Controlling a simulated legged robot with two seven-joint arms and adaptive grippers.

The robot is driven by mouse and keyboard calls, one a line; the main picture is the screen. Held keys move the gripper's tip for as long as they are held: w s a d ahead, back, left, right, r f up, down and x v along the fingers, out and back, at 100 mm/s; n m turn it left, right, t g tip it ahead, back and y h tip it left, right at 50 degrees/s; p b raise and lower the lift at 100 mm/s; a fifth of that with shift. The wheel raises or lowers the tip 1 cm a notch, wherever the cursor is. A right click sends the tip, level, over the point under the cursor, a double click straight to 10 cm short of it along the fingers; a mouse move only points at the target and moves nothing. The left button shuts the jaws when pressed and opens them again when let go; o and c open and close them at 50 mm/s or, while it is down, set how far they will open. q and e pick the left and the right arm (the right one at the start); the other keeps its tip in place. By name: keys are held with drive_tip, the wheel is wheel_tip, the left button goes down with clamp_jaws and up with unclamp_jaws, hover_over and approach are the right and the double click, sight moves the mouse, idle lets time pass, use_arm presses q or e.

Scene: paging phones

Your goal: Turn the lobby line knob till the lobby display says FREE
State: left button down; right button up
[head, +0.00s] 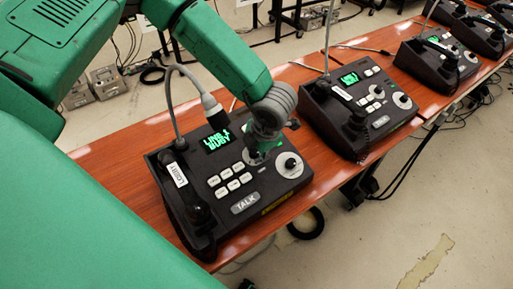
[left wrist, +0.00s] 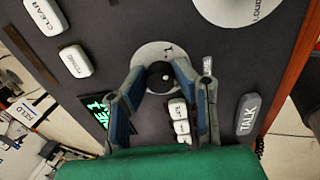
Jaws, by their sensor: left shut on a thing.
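The lobby phone (head: 225,205) is a dark desk unit with a "LOBBY" label (head: 177,174) by its handset. Its lobby display (head: 217,141) reads "LINE 1 BUSY" in green. The display is partly hidden behind a finger in the left wrist view (left wrist: 97,107). The line knob (left wrist: 160,76) is dark and round on a pale dial. My left gripper (left wrist: 158,72) has one finger on each side of it and is shut on it. In the head view, my left gripper (head: 258,151) mostly hides this knob. My right gripper is not in view.
A second knob (head: 289,164), marked "LOUD" in the left wrist view (left wrist: 240,8), stands close beside the gripper. White buttons (head: 230,183) and a TALK button (head: 245,203) are nearby. Another phone (head: 360,112) stands to the right on the reddish table (head: 125,160).

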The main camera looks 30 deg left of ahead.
use_arm(q)
drive_tip(key=m+p, duration=0.3)
drive_tip(key=shift+r+p, duration=0.25)
drive_tip(key=shift+p, duration=0.05)
drive_tip(key=shift+f+m+p, duration=0.2)
drive_tip(key=shift+m+p, duration=0.3)
drive_tip(key=shift+m, duration=0.4)
drive_tip(key=c, duration=1.3)
unclamp_jaws()
